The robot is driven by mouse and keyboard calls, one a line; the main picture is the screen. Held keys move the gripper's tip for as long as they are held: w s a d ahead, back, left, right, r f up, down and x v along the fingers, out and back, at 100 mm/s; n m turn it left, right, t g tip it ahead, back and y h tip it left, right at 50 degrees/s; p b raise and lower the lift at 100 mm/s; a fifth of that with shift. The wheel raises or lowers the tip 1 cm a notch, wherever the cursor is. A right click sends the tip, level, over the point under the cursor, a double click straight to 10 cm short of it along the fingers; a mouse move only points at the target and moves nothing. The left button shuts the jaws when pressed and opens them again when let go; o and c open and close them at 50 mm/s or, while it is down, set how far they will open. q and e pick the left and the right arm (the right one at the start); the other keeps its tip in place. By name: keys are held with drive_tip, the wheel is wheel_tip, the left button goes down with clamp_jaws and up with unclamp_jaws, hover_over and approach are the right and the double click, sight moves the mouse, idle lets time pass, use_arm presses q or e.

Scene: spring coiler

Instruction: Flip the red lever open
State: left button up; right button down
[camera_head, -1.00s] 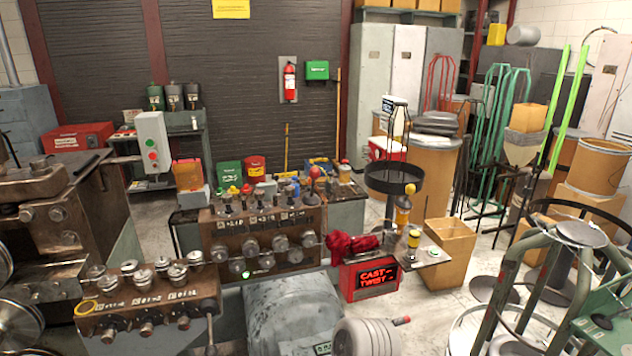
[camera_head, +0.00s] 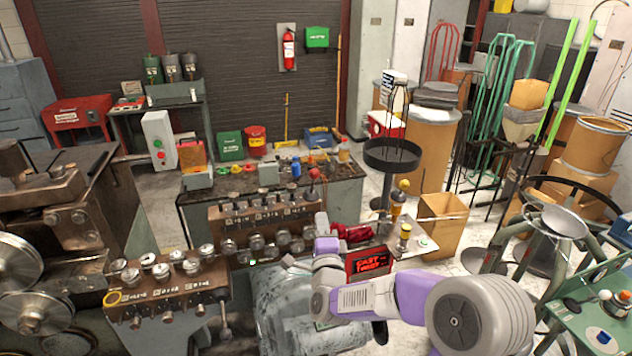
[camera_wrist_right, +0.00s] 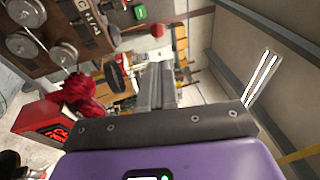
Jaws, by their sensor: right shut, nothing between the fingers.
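The red lever has a round red knob (camera_head: 314,173) on a thin stem. It stands at the right end of the back row of levers on the brown control box (camera_head: 222,217). In the right wrist view the red knob (camera_wrist_right: 157,30) shows just beyond the fingertips, with an apparent gap. My right gripper (camera_head: 321,218) is below the knob in the head view, its purple body next to the red cloth. Its grey fingers (camera_wrist_right: 155,72) are together and empty in the wrist view. My left gripper is not in view.
A red cloth (camera_head: 352,234) and a red-lettered "CAST TWIST" sign (camera_head: 370,262) are close to my right gripper. A small stand with a yellow-topped button post (camera_head: 405,232) is to the right. A second knobbed box (camera_head: 165,290) stands at front left.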

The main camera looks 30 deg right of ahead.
sight(315, 177)
drive_tip(key=p+x, duration=0.2)
drive_tip(key=x, duration=0.5)
drive_tip(key=p+x, duration=0.2)
drive_tip(key=x, duration=0.5)
drive_tip(key=shift+w+f, duration=0.1)
drive_tip(key=shift+f, duration=0.1)
